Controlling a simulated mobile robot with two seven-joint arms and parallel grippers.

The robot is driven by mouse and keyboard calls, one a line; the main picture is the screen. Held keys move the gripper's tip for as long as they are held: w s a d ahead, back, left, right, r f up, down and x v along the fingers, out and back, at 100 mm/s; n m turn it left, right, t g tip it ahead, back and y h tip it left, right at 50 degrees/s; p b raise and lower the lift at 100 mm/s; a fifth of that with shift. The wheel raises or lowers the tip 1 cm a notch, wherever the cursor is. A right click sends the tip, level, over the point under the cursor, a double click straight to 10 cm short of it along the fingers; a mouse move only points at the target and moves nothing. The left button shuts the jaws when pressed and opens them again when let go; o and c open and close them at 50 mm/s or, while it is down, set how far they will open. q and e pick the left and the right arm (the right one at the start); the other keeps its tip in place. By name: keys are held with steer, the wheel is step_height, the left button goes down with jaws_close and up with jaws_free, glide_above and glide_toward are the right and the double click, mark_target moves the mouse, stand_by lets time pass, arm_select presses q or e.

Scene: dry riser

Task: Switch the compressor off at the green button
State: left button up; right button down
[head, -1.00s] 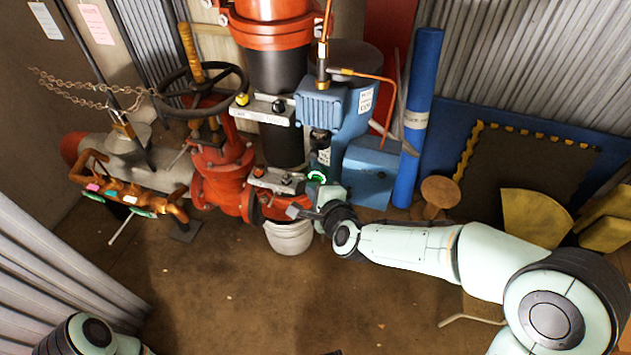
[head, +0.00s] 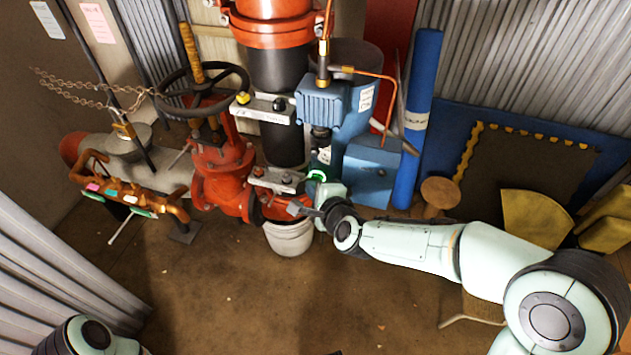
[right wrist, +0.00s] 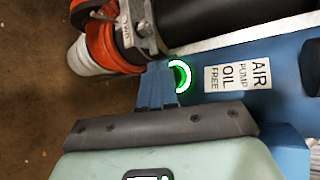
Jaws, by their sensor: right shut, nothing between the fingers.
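The blue compressor (head: 371,172) stands at the back centre, beside the red and black riser pipes. Its green button (head: 316,175) shows as a lit green ring low on its left side. In the right wrist view the lit button (right wrist: 181,77) is beside the "AIR PUMP OIL FREE" label (right wrist: 238,76). My right gripper (head: 319,183) is shut and empty, with its tips right at the button. In the wrist view the fingers (right wrist: 158,82) cover the ring's left part; I cannot tell whether they touch it. My left gripper is out of view.
A red valve (head: 222,170) with a black handwheel and chain is to the left. A blue roll (head: 416,115) stands right of the compressor. The front floor is clear.

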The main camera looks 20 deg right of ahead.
steer(key=shift+w+d+r, duration=0.25)
steer(key=shift+w+d, duration=0.3)
steer(key=shift+d, duration=0.3)
steer(key=shift+b, duration=0.45)
steer(key=shift+s, duration=0.15)
steer(key=shift+s+a+f+p, duration=0.2)
steer(key=shift+s+a, duration=0.65)
steer(key=shift+s, duration=0.3)
steer(key=shift+s+a+f+p, duration=0.1)
steer(key=shift+s+a+p, duration=0.1)
steer(key=shift+s+a, duration=0.8)
steer(key=shift+s+d, duration=0.1)
stand_by(0.8)
